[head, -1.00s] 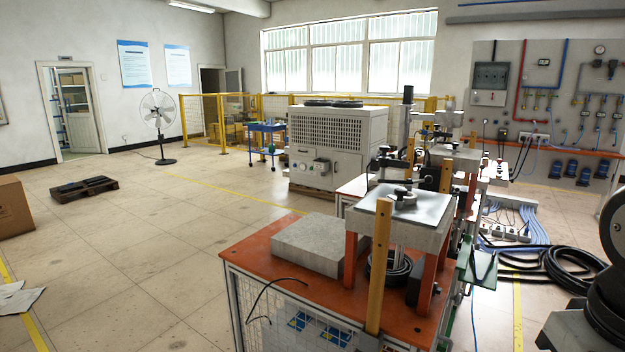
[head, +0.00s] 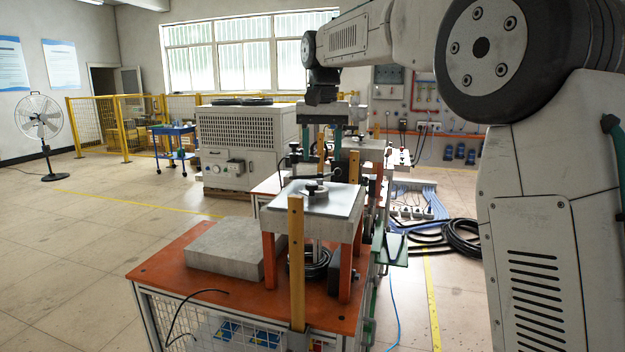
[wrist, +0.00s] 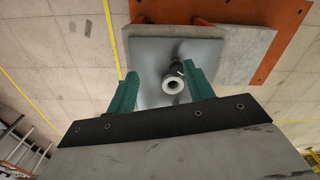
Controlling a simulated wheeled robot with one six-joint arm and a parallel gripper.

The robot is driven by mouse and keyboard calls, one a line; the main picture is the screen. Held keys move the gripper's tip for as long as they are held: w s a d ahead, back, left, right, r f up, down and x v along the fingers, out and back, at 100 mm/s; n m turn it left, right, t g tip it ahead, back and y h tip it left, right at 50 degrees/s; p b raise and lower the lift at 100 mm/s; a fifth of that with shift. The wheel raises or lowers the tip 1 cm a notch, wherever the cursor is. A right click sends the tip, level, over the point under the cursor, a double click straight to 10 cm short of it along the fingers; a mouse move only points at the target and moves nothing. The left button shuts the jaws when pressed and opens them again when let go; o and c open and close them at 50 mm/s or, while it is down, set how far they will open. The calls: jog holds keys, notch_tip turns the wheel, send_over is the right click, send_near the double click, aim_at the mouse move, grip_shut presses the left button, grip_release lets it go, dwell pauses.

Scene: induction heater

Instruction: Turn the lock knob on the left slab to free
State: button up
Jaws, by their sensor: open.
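A dark knob (head: 312,188) stands on a shiny metal plate (head: 338,197) on top of a grey slab on orange legs. In the wrist view the knob (wrist: 173,86) shows a pale round ring at its end. It appears between my two green fingers, nearer the right one, over the plate (wrist: 150,55). My gripper (wrist: 160,72) is open and empty. In the head view my gripper (head: 337,138) is above and behind the knob, apart from it. Its fingertips are hard to make out there. I cannot read the knob's setting.
A plain grey slab (head: 222,250) lies on the orange table (head: 165,272), left of the raised plate. A yellow post (head: 297,262) rises at the table's front. More machines stand behind. Black hoses (head: 462,237) lie on the right floor.

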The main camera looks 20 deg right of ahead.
send_over(312, 184)
jog(key=shift+s+f+m, duration=0.1)
jog(key=shift+f+m, duration=0.2)
jog(key=shift+f, duration=0.65)
notch_tip(312, 184, down, 7)
jog(key=shift+f, duration=0.15)
jog(key=c, duration=1)
